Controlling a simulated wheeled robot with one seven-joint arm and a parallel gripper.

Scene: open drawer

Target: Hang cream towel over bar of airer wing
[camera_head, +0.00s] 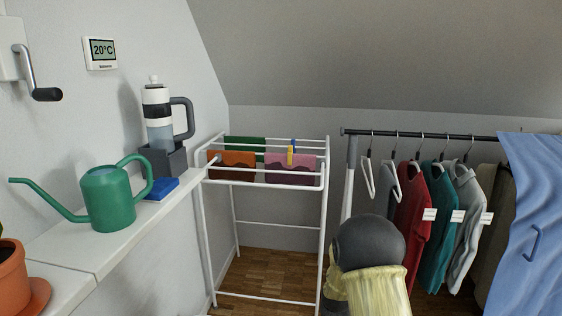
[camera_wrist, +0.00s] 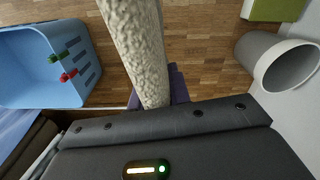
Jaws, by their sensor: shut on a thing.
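In the wrist view the towel (camera_wrist: 138,45) is a long, rough, bunched strip running from my gripper (camera_wrist: 155,104) to the top edge. My gripper is shut on it; its fingertips are mostly hidden.
A clothes rail (camera_head: 420,134) with several garments stands right of the airer. A white ledge (camera_head: 130,235) at left holds a green watering can (camera_head: 108,197). The wrist view shows a blue basket (camera_wrist: 40,75) and a grey bin (camera_wrist: 285,62) on the wooden floor.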

